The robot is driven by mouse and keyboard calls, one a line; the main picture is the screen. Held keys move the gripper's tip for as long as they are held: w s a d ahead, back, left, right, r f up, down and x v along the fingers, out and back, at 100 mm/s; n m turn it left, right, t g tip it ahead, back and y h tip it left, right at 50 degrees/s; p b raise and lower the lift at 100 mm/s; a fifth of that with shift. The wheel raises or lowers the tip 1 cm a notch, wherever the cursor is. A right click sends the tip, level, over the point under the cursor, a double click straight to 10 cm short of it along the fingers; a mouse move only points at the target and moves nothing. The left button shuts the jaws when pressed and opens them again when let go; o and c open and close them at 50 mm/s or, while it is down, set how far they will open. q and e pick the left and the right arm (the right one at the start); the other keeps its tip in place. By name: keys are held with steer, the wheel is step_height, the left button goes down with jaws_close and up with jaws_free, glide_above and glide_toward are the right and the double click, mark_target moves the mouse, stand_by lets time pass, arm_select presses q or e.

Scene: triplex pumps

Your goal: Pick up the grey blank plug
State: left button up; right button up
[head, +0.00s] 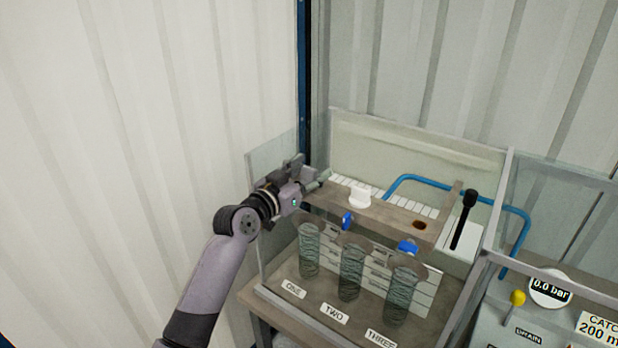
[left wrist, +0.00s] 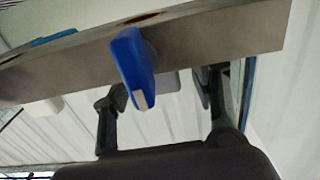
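My left gripper (head: 303,176) is at the left end of the raised wooden bar. In the left wrist view its two dark fingers (left wrist: 161,88) are apart. A pale grey block (left wrist: 167,83), probably the grey blank plug, shows between them beside the bar, partly hidden behind a blue valve handle (left wrist: 133,62). I cannot tell whether either finger touches it. In the head view the gripper hides that spot. My right gripper is in neither view.
The bar (head: 385,214) carries a white plug (head: 360,196) and an open hole (head: 420,225). Below stand coiled clear cylinders (head: 351,273) labelled ONE, TWO, THREE. Clear panels (head: 264,178) enclose the left side. A blue pipe (head: 430,178) and a black lever (head: 464,218) stand right.

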arm_select(q)
steer(key=c, duration=1.2)
steer(key=shift+o, duration=0.2)
steer(key=shift+r, duration=0.1)
